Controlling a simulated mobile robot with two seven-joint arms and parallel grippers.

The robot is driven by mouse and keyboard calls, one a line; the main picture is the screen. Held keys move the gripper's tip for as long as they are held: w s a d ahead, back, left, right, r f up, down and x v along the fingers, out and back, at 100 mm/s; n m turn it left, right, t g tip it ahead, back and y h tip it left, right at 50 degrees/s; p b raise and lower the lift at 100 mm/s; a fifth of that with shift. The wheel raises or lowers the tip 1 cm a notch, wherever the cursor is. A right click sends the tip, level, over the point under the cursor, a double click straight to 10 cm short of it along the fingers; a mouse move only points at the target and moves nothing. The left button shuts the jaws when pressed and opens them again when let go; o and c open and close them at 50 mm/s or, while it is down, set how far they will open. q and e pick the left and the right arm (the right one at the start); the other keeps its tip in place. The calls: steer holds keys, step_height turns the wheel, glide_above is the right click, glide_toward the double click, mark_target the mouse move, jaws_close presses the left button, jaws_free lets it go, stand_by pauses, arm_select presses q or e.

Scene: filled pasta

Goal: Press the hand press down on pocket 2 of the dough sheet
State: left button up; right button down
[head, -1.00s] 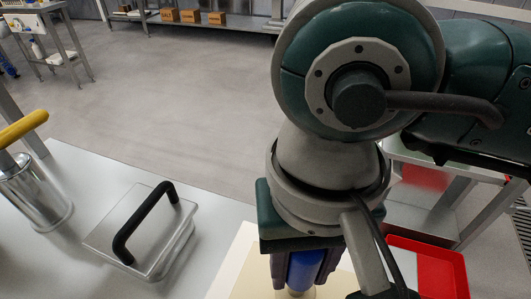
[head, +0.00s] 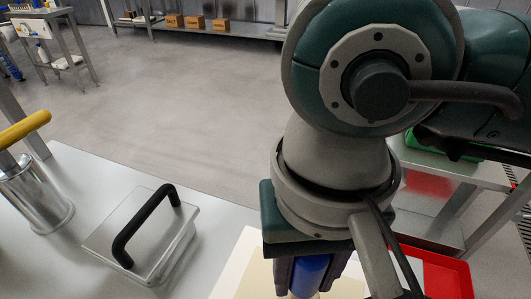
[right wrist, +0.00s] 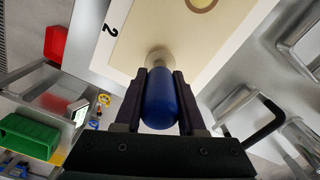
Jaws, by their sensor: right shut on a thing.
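My right gripper (head: 308,278) is shut on the blue handle of the hand press. In the right wrist view the gripper (right wrist: 160,78) holds the blue handle (right wrist: 160,102) between its two fingers. The pale round foot of the press (right wrist: 159,57) shows beyond the handle, over the cream dough sheet (right wrist: 200,45). A numeral 2 (right wrist: 112,31) marks the white border near the press. Whether the foot touches the dough is hard to tell. The dough sheet (head: 252,280) is partly hidden by my right arm in the head view. My left gripper is not in view.
Further left is a steel cylinder with a yellow handle (head: 38,200). A red tray (head: 440,275) lies at right. A brown ring (right wrist: 201,3) lies on the dough sheet.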

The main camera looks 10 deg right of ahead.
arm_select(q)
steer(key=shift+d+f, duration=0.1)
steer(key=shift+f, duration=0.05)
arm_select(e)
steer(key=shift+f, duration=0.2)
stand_by(0.3)
arm_select(q)
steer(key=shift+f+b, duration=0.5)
steer(key=shift+b, duration=0.15)
arm_select(e)
steer(key=shift+f, duration=0.4)
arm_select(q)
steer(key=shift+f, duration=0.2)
arm_select(e)
steer(key=shift+f, duration=0.1)
stand_by(0.4)
arm_select(q)
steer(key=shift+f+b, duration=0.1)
steer(key=shift+b, duration=0.2)
arm_select(e)
steer(key=shift+d+f, duration=0.1)
stand_by(0.6)
steer(key=shift+r+p, duration=1.65)
steer(key=shift+r, duration=0.9)
steer(key=shift+r+p, duration=0.65)
steer(key=shift+r, duration=0.45)
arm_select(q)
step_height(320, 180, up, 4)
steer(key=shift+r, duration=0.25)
